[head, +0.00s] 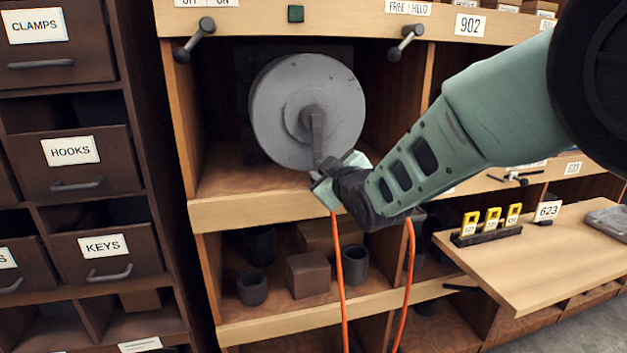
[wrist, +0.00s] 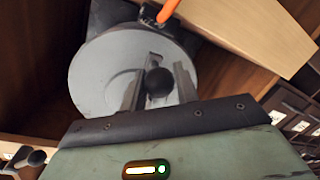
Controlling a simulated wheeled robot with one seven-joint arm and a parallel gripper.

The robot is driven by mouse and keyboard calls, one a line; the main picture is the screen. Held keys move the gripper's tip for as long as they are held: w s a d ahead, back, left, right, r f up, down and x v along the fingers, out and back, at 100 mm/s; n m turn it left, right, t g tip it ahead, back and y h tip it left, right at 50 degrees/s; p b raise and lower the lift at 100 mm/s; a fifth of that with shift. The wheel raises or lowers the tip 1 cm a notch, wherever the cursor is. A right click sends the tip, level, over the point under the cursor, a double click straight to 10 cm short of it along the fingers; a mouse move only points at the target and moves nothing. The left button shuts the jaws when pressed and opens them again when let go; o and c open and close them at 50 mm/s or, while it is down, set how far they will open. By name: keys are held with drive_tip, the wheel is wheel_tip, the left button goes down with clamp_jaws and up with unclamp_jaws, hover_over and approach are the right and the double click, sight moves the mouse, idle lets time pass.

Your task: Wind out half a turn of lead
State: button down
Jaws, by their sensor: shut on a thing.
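A grey reel (head: 290,90) stands in an open wooden bay, its round face outward. Its crank arm (head: 317,130) points down from the hub. My gripper (head: 325,185) is at the crank's lower end; in the wrist view its fingers (wrist: 158,88) are shut on the dark round crank knob (wrist: 160,82). The orange lead (head: 341,270) hangs below the gripper, with a second strand to the right; it also shows in the wrist view (wrist: 168,10). A lever (head: 195,40) sits under the OFF/ON label, another (head: 407,42) under the FREE/HELD label. Their settings are unclear.
A green square (head: 295,13) is on the rail above the reel. Dark cups and a brown block (head: 308,275) are on the shelf below. Labelled drawers (head: 75,160) stand at left. A rack of yellow tags (head: 487,235) is on a ledge at right, below my arm.

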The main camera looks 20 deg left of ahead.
drive_tip(key=shift+w+d+r+n+h+b, duration=0.2)
drive_tip(key=shift+w+d+n+b, duration=0.25)
drive_tip(key=shift+d+n, duration=0.4)
drive_tip(key=shift+w+d+r+n+h+b, duration=0.2)
drive_tip(key=shift+w+d+n+b, duration=0.35)
drive_tip(key=shift+n, duration=0.5)
drive_tip(key=c, duration=1.1)
unclamp_jaws()
drive_tip(key=shift+s, duration=0.1)
drive_tip(key=shift+d, duration=0.1)
drive_tip(key=b+v, duration=0.1)
drive_tip(key=v, duration=1.6)
drive_tip(key=shift+s+f+b, duration=0.2)
drive_tip(key=shift+s+b, duration=0.05)
drive_tip(key=shift+b, duration=0.15)
